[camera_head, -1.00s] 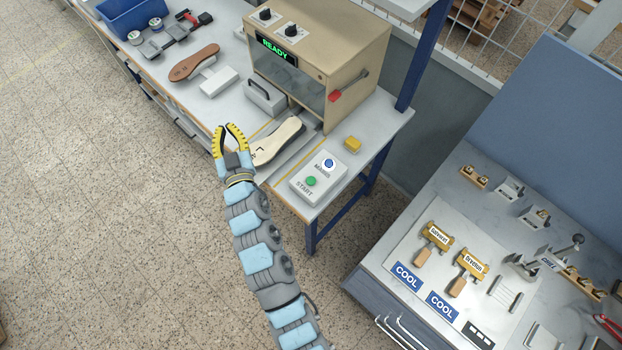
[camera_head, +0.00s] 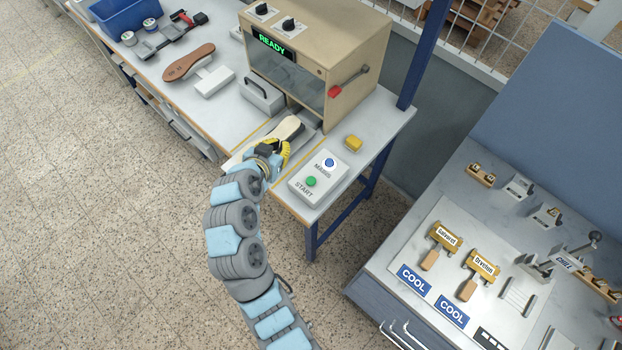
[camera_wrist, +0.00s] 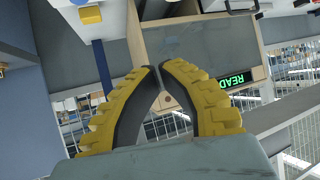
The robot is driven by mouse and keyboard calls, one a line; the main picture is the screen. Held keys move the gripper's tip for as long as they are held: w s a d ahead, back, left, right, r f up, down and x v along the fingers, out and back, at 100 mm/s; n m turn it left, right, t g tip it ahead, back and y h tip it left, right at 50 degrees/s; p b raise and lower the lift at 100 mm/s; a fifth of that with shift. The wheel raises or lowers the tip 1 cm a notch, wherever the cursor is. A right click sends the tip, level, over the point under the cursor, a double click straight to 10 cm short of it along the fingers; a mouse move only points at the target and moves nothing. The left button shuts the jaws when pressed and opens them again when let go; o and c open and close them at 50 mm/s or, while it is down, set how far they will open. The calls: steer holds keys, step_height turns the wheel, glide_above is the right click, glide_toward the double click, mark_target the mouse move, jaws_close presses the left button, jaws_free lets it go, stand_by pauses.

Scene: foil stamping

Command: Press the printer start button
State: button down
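The green button (camera_head: 311,182) labelled START sits on a white control box (camera_head: 304,196) at the table's front right corner. A blue button (camera_head: 329,163) is on the same box. The beige machine (camera_head: 345,50) behind shows a green READY display (camera_head: 272,46), which also appears in the wrist view (camera_wrist: 234,79). My gripper (camera_head: 284,153) is left of the control box, low over the pale sole's near end, apart from the button. In the wrist view my gripper's yellow fingertips (camera_wrist: 159,70) meet or nearly meet, with nothing between them. The green button is not visible there.
A pale sole (camera_head: 287,130) lies before the machine, partly hidden by my gripper. A grey handled block (camera_head: 263,97) is left of it; a yellow block (camera_head: 353,143) lies behind the control box. A blue post (camera_head: 424,60) stands at right. A second bench (camera_head: 400,235) is farther right.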

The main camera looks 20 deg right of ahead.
steer(key=s+d+f+m+g+b, duration=0.1)
steer(key=s+m+g, duration=0.3)
steer(key=s, duration=0.4)
steer(key=shift+d+f+g+b, duration=0.2)
steer(key=shift+f+g+b, duration=0.2)
steer(key=shift+f, duration=0.5)
glide_above(313, 182)
step_height(313, 182, down, 7)
steer(key=shift+d+f, duration=0.15)
steer(key=shift+f, duration=0.05)
step_height(313, 182, down, 3)
steer(key=shift+f+p, duration=0.1)
steer(key=shift+p, duration=0.35)
steer(key=shift+f, duration=0.45)
